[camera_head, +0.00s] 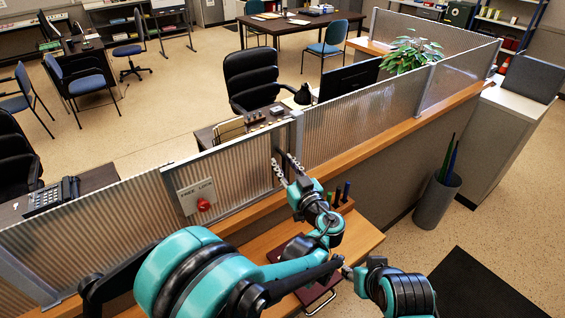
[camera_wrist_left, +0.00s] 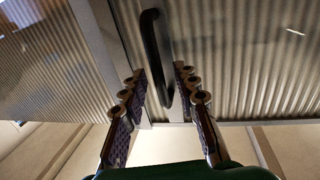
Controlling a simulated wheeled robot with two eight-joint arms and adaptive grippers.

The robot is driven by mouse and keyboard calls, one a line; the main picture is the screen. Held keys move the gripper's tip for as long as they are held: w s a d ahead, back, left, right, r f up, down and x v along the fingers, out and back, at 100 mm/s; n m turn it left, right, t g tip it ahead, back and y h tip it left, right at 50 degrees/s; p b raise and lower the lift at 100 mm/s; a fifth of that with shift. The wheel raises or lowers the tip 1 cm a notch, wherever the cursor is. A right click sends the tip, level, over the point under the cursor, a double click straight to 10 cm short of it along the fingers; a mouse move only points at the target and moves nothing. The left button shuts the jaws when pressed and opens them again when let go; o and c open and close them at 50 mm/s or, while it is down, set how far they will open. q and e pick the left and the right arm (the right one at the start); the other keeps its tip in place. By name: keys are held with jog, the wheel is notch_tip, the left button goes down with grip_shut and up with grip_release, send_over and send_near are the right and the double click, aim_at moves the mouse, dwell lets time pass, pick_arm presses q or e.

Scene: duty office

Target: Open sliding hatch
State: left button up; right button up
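The sliding hatch (camera_head: 237,165) is a ribbed translucent panel in a metal frame above a wooden counter. It sits beside a metal post. Its dark upright handle shows in the left wrist view (camera_wrist_left: 157,60), standing out from the frame. My left gripper (camera_head: 282,172) is at the hatch's right edge. In the left wrist view the left gripper (camera_wrist_left: 160,85) is open, with one finger on each side of the handle's lower part. Gaps show between fingers and handle.
A plate with a red knob (camera_head: 203,205) is on the partition left of the gripper. Pens stand in a holder (camera_head: 337,195) on the wooden shelf close to my left wrist. A grey bin (camera_head: 437,200) stands on the floor at right. Ribbed panels (camera_head: 330,128) continue to the right.

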aim_at(191, 198)
pick_arm(q)
grip_shut()
jog(key=shift+a, duration=0.1)
jog(key=s+a, duration=0.3)
jog(key=a, duration=0.2)
jog(key=s+a, duration=0.4)
jog(key=a, duration=0.1)
jog(key=s+a, duration=0.4)
jog(key=a, duration=0.1)
jog(key=shift+a+b, duration=0.1)
jog(key=shift+b, duration=0.2)
jog(key=s+a, duration=0.1)
jog(key=a, duration=0.1)
jog(key=s+a, duration=0.4)
jog(key=a, duration=0.1)
jog(key=shift+s, duration=0.1)
pick_arm(e)
jog(key=shift+s+a+f, duration=0.2)
jog(key=shift+s+a, duration=0.45)
jog(key=shift+a, duration=0.3)
pick_arm(q)
jog(key=shift+o, duration=0.4)
grip_release()
